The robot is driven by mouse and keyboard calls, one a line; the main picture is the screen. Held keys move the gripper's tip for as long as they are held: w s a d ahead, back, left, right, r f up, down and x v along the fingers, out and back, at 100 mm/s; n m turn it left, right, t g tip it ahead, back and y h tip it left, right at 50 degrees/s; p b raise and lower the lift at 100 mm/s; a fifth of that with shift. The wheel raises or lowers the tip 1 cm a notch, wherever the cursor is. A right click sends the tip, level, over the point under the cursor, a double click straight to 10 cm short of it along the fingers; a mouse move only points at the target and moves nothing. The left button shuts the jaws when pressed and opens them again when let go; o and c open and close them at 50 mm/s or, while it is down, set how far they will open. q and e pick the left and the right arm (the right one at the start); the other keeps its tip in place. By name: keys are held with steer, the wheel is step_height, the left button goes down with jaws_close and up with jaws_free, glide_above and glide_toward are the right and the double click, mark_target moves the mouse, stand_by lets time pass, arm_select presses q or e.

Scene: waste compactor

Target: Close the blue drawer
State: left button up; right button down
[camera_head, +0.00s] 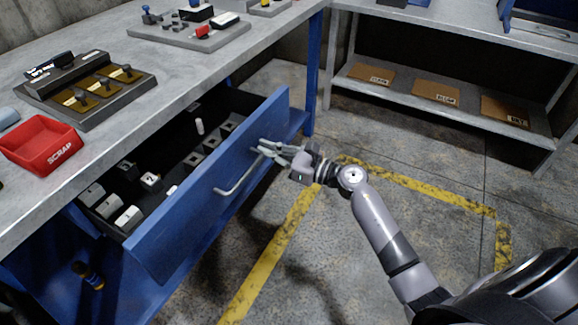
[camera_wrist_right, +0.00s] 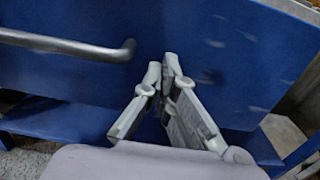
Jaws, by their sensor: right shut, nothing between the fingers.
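The blue drawer (camera_head: 208,205) is pulled out from under the workbench in the head view. Its black inside holds several small white and dark pieces. A grey bar handle (camera_head: 238,180) runs along its front. My right gripper (camera_head: 260,146) is shut and empty at the drawer front, beyond the far end of the handle. In the right wrist view its fingertips (camera_wrist_right: 167,62) are together in front of the blue drawer front (camera_wrist_right: 230,50), with the handle (camera_wrist_right: 70,46) to their left. I cannot tell whether the tips touch the drawer. My left gripper is not in view.
The grey workbench top (camera_head: 100,120) above the drawer carries a red scrap bin (camera_head: 42,146) and a dark block with yellow panels (camera_head: 88,92). A shelf unit (camera_head: 450,105) with brown cardboard pieces stands at the back right. The concrete floor with yellow lines is clear around my right arm.

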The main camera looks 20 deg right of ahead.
steer(key=b+x, duration=0.2)
steer(key=x, duration=0.7)
steer(key=shift+w+f, duration=0.15)
steer(key=shift+w, duration=0.1)
steer(key=b+x, duration=0.2)
steer(key=x, duration=0.4)
steer(key=shift+a+b, duration=0.1)
steer(key=shift+b, duration=0.2)
steer(key=shift+w+a, duration=0.3)
steer(key=shift+w, duration=0.15)
steer(key=shift+w+a+b, duration=0.4)
steer(key=shift+w, duration=0.15)
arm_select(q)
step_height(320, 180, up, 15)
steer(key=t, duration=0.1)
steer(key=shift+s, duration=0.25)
arm_select(e)
steer(key=shift+r, duration=0.3)
steer(key=shift+r, duration=0.1)
